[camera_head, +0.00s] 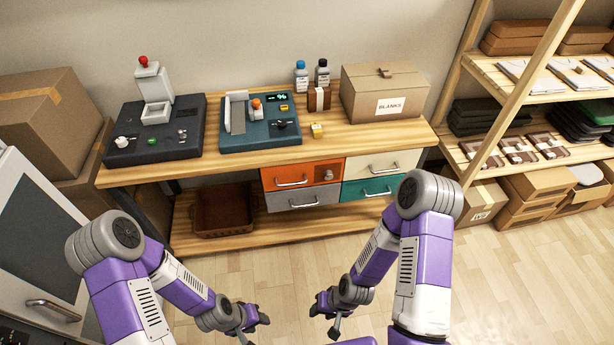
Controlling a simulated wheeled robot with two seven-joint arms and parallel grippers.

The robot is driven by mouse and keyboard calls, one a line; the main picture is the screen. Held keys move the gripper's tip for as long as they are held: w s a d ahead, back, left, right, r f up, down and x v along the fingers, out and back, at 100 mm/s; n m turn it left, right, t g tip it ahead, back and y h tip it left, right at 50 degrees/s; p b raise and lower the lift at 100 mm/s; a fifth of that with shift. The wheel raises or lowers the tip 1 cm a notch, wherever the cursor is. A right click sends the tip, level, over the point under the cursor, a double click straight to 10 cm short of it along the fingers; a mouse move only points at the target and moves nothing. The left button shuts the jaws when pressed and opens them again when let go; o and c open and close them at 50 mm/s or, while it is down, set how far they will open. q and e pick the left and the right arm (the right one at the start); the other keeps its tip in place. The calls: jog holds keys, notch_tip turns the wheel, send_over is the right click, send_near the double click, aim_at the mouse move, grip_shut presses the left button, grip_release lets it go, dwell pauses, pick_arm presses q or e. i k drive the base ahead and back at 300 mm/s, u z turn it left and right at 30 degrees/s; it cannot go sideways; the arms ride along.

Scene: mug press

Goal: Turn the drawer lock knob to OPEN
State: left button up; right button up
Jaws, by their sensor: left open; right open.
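The drawer lock knob (328,174) is a small knob on the right side of the orange drawer front (300,173), under the tabletop. Its pointer and any OPEN marking are too small to read. The orange drawer looks closed and has a metal bar handle (291,183). My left gripper (256,333) is open and empty, low in front of the bench. My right gripper (334,330) is open and empty, also low in front. Both are well apart from the knob, and nothing covers it.
Grey (304,200), cream (384,164) and teal (368,191) drawers surround the orange one. On the bench (203,168) stand two dark machines (185,143) (262,136), bottles (302,75) and a BLANKS box (384,91). A brown bin (222,222) sits on the lower shelf. Floor in front is clear.

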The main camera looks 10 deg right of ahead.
aim_at(327, 175)
jog(key=z, duration=0.1)
jog(key=k, duration=0.95)
jog(key=u, duration=0.9)
jog(key=i, duration=1.2)
jog(key=z, duration=0.65)
jog(key=i, duration=0.45)
jog(key=z, duration=0.3)
